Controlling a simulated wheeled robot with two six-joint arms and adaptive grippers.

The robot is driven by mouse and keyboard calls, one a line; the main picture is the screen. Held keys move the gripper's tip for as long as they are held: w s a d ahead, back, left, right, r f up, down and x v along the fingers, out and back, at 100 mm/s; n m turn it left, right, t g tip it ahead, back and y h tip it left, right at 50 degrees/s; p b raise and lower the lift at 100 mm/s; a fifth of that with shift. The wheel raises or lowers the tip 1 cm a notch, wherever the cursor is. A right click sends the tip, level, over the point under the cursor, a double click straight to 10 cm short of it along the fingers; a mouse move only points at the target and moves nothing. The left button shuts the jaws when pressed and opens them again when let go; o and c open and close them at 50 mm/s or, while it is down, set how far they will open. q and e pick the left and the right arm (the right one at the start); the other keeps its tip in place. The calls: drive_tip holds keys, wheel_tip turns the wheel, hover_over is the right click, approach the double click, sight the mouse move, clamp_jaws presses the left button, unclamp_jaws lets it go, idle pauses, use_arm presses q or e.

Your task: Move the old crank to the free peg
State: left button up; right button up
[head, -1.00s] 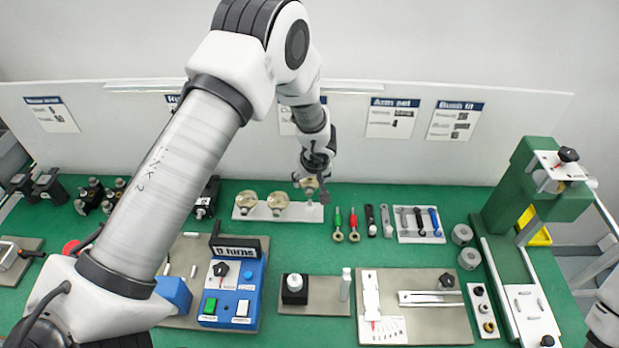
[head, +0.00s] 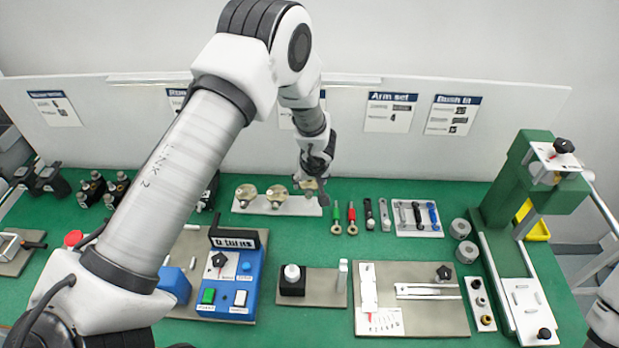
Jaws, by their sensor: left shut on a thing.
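My left gripper (head: 314,188) is at the right end of a low white rack (head: 297,209) at the back of the bench. It is shut on a small brass-coloured piece (head: 308,184), partly hidden by the fingers. Two round brass pieces with central knobs, one at the left (head: 246,192) and one in the middle (head: 277,194), sit on the same rack. I cannot tell which piece is the old crank, and no free peg shows clearly. My right gripper is out of view.
Right of the rack lie red and green handled tools (head: 344,217), a black tool (head: 369,213) and a white tray (head: 417,230) of arms. In front are a blue control box (head: 231,283) and a grey plate (head: 430,325). A green press (head: 505,195) stands right.

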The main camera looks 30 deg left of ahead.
sight(309, 201)
use_arm(q)
drive_tip(key=shift+f, duration=0.1)
idle(0.4)
drive_tip(key=shift+a+f+b, duration=0.2)
drive_tip(key=shift+f+b, duration=0.2)
drive_tip(key=shift+f, duration=0.65)
drive_tip(key=shift+f+b, duration=0.7)
drive_tip(key=shift+f, duration=0.65)
drive_tip(key=shift+f+p, duration=0.1)
drive_tip(key=shift+p, duration=0.2)
drive_tip(key=shift+f, duration=0.15)
drive_tip(key=shift+f, duration=0.1)
